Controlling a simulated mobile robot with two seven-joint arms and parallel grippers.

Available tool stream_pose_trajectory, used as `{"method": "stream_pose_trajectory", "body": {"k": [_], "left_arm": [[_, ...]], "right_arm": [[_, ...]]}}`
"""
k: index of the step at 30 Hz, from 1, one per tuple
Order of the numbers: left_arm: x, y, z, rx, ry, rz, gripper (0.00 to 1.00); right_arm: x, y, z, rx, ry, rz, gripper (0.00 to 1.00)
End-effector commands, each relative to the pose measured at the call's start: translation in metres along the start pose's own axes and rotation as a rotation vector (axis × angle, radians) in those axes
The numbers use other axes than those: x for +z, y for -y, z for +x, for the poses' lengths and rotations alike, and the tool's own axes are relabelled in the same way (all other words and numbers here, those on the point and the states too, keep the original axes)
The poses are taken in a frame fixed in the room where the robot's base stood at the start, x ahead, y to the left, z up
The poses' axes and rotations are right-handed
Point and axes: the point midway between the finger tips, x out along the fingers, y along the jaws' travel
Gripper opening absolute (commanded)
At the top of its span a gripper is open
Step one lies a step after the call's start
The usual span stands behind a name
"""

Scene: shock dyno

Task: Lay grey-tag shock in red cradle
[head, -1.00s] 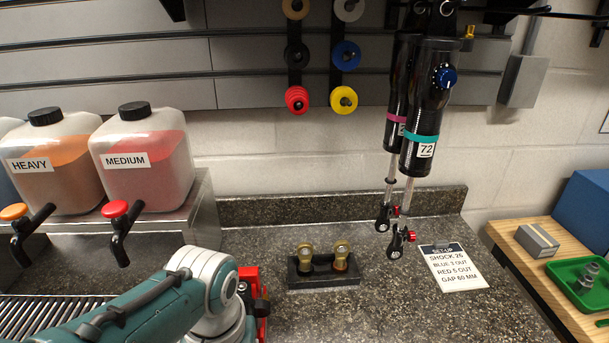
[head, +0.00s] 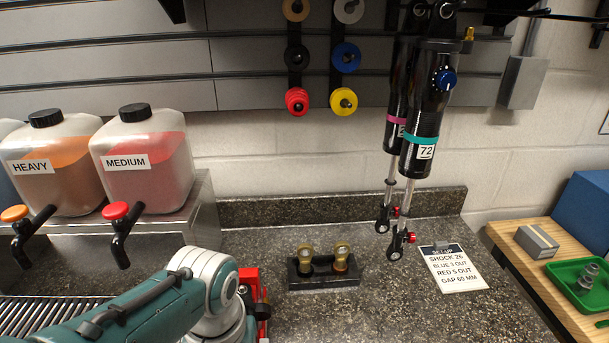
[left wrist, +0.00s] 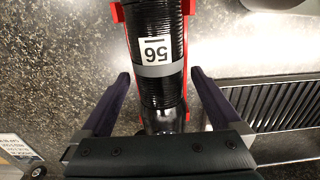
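The grey-tag shock (left wrist: 160,88), a black ribbed body with a grey band and a white label reading 56, lies between the red sides of the red cradle (left wrist: 187,60) in the left wrist view. My left gripper (left wrist: 160,76) is open, with one dark finger on each side of the shock and a visible gap to it. In the head view, part of the red cradle (head: 249,275) shows beside my left arm, which hides the left gripper and most of the shock. My right gripper is not in view.
Two shocks hang at the right, one with a teal band (head: 421,140) labelled 72. A black block (head: 322,281) with two brass-coloured fittings stands right of the cradle. A set-up card (head: 455,268) lies on the counter. Fluid jugs (head: 147,160) stand at left.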

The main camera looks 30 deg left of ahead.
Motion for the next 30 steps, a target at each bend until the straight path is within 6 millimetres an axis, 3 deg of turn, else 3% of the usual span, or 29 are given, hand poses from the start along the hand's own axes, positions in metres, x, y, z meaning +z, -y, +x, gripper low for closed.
{"method": "stream_pose_trajectory", "body": {"k": [8,21,30], "left_arm": [[0.002,0.001,-0.001,-0.002,0.005,0.0,1.0],[0.0,0.0,-0.077,0.001,-0.001,0.0,1.0],[0.001,0.0,-0.099,0.0,0.002,0.001,1.0]], "right_arm": [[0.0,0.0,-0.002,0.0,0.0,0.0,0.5],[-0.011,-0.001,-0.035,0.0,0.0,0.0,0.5],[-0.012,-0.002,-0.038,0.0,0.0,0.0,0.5]]}}
